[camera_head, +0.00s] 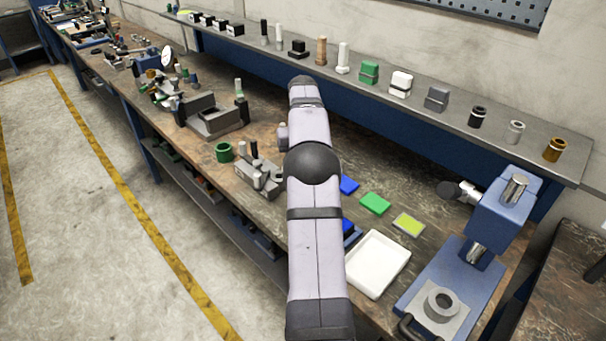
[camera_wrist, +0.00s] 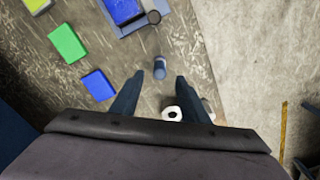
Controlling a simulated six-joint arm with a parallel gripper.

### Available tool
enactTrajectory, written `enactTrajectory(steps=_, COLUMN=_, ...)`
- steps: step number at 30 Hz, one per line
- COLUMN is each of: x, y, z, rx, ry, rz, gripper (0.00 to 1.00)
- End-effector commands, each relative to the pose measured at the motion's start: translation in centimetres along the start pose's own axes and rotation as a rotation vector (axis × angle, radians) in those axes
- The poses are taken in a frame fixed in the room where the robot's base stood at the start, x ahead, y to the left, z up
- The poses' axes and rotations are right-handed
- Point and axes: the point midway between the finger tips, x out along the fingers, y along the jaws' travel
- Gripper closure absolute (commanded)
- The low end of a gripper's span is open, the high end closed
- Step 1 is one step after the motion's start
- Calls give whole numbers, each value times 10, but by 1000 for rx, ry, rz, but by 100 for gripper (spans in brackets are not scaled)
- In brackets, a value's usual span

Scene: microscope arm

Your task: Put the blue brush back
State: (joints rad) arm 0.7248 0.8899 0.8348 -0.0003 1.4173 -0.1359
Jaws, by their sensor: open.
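In the wrist view a small, dark blue cylindrical thing (camera_wrist: 159,68) lies on the bench just ahead of my fingertips; it may be the blue brush, but I see no bristles clearly. My gripper (camera_wrist: 160,76) is open, with one finger on each side of the line to this thing and nothing held between them. A white ring-shaped top with a dark centre (camera_wrist: 172,113) shows between the fingers, nearer the palm. In the head view my arm hides the gripper and the bench beneath it.
A blue card (camera_wrist: 98,85) and a green card (camera_wrist: 67,45) lie left of my gripper. A blue tray (camera_wrist: 138,24) and a dark ring are beyond it. The head view shows a grey fixture with upright pegs (camera_head: 262,180), a white tray (camera_head: 377,264) and a blue press (camera_head: 497,220).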

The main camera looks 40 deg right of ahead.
Motion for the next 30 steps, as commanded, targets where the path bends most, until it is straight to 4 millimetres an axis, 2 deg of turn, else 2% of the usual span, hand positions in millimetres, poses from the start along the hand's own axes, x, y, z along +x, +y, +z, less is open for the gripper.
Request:
enactTrajectory(steps=10, x=-6, y=-1, z=0, rx=-2, ry=0, rz=0, gripper=59)
enactTrajectory(steps=14, x=-7, y=-12, z=4, rx=-18, ry=-1, rz=0, gripper=59)
enactTrajectory(steps=17, x=-9, y=-32, z=11, rx=-45, ry=-1, rz=0, gripper=59)
enactTrajectory(steps=20, x=-11, y=-60, z=24, rx=-87, ry=0, rz=0, gripper=59)
enactTrajectory(steps=23, x=-12, y=-94, z=47, rx=-142, ry=0, rz=0, gripper=59)
enactTrajectory(steps=26, x=-11, y=-128, z=77, rx=-201, ry=2, rz=0, gripper=59)
enactTrajectory(steps=30, x=-6, y=-167, z=129, rx=-285, ry=3, rz=0, gripper=59)
